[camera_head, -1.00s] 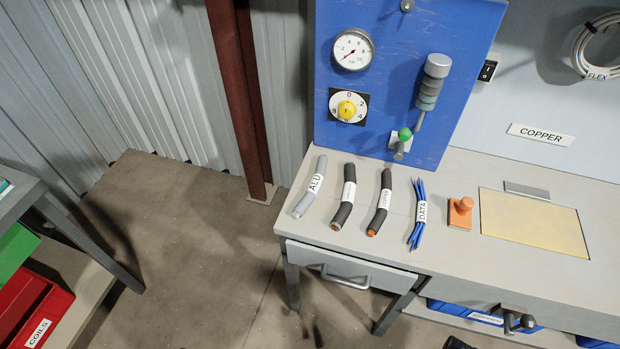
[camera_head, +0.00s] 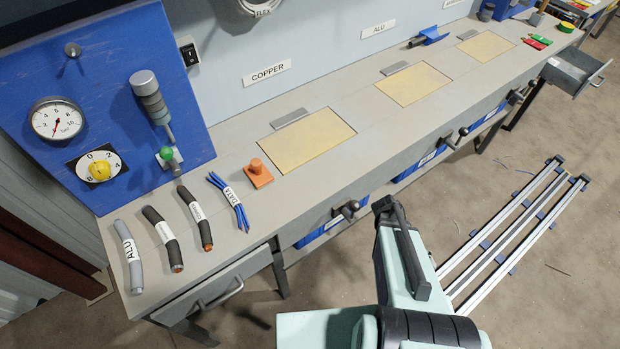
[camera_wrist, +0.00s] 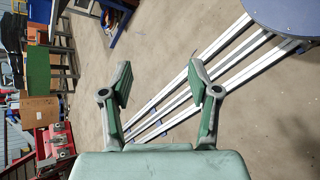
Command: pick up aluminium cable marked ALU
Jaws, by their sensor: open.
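The grey aluminium cable marked ALU (camera_head: 129,257) lies on the left end of the grey workbench in the head view. It is the leftmost in a row of short cables, below the blue panel. My gripper (camera_wrist: 162,88) shows in the wrist view with its two green fingers wide apart and nothing between them. Behind the fingers there is only floor and rail, so it is away from the bench. The cable is not in the wrist view. In the head view my arm shows at the lower middle, right of the bench's front edge, and the fingers cannot be made out.
Beside the ALU cable lie a dark cable (camera_head: 163,238), another dark cable (camera_head: 195,218) and a blue DATA bundle (camera_head: 229,200). An orange stamp-like block (camera_head: 259,174) stands further right. The blue panel (camera_head: 110,100) rises behind the cables. A drawer (camera_head: 215,290) sits below them.

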